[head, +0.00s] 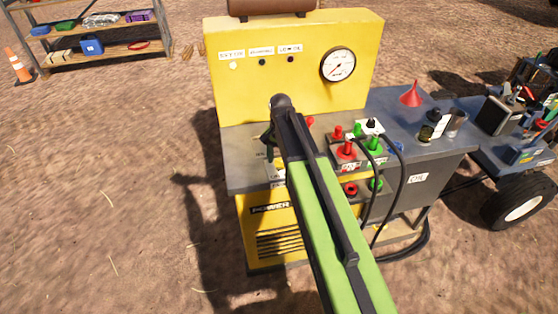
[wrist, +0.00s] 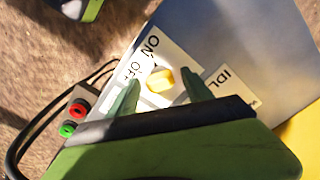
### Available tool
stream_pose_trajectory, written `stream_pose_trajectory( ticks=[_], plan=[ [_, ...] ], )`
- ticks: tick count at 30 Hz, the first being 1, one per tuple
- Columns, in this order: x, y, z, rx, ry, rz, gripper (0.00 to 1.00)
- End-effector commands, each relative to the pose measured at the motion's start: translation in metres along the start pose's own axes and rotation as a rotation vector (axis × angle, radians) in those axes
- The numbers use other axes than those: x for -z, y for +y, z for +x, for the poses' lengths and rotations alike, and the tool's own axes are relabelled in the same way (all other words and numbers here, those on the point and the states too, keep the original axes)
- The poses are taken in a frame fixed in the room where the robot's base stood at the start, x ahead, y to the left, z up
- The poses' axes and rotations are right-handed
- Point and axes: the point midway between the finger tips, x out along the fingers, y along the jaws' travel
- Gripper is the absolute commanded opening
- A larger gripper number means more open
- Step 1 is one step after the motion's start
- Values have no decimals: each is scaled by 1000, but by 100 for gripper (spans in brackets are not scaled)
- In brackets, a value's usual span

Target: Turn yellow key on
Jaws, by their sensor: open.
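The yellow key (wrist: 160,80) shows in the wrist view as a small pale-yellow knob on a white label plate (wrist: 172,58) marked ON and OFF. My gripper (wrist: 160,77) is open, with one green finger on each side of the key. A gap shows between each finger and the key, and I cannot tell whether they touch. Which mark the key points to is not clear.
Red and green knobs (head: 347,148) and black cables (head: 400,185) are right of my arm. The wrist view shows a red socket (wrist: 77,110), a green socket (wrist: 67,130) and an IDL label (wrist: 222,80). A gauge (head: 338,66) is on the upright panel. A red funnel (head: 411,95) stands further right.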

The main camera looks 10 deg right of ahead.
Motion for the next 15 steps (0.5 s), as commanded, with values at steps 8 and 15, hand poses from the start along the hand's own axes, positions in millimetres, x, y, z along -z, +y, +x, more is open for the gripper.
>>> stream_pose_trajectory(
  ticks=[8,15],
  plan=[
    [0,0,-47,0,0,0,58],
    [0,0,-103,0,0,0,58]
  ],
)
